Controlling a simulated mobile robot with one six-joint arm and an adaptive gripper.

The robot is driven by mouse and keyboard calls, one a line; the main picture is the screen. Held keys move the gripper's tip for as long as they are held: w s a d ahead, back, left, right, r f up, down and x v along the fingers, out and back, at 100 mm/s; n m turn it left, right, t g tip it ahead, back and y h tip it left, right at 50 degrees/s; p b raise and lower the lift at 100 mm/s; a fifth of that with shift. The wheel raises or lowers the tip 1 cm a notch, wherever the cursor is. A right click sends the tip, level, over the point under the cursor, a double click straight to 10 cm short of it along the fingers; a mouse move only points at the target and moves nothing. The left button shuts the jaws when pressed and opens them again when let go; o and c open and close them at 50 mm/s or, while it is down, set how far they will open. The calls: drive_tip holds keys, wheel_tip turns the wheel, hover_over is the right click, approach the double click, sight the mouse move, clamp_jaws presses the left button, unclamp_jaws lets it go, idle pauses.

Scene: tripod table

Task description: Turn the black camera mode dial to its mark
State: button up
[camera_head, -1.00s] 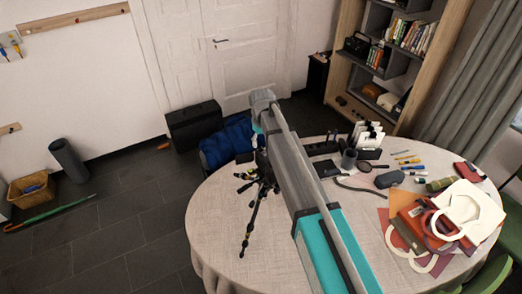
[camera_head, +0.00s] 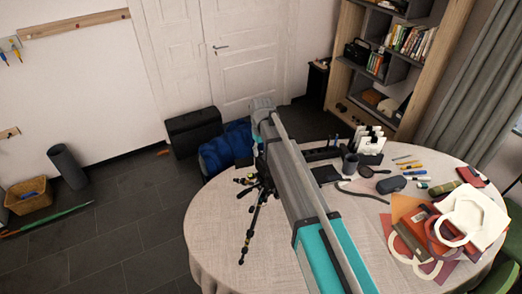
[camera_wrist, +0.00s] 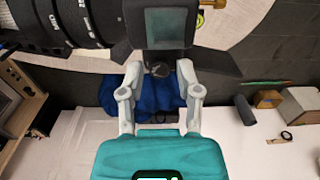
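The black camera fills the top of the wrist view, with its body (camera_wrist: 158,24) at centre and a large lens (camera_wrist: 60,22) at upper left. A small black round knob (camera_wrist: 160,70), which looks like the mode dial, shows at the body's near edge. My gripper (camera_wrist: 160,72) is open, with one pale finger on each side of the knob and visible gaps between. I cannot make out the dial's mark.
A bookshelf (camera_head: 400,60) stands behind. The table's front left is clear.

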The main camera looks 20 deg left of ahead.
clamp_jaws()
drive_tip(key=shift+n, duration=2.9)
drive_tip(key=shift+o, duration=2.1)
unclamp_jaws()
drive_tip(key=shift+m, duration=0.4)
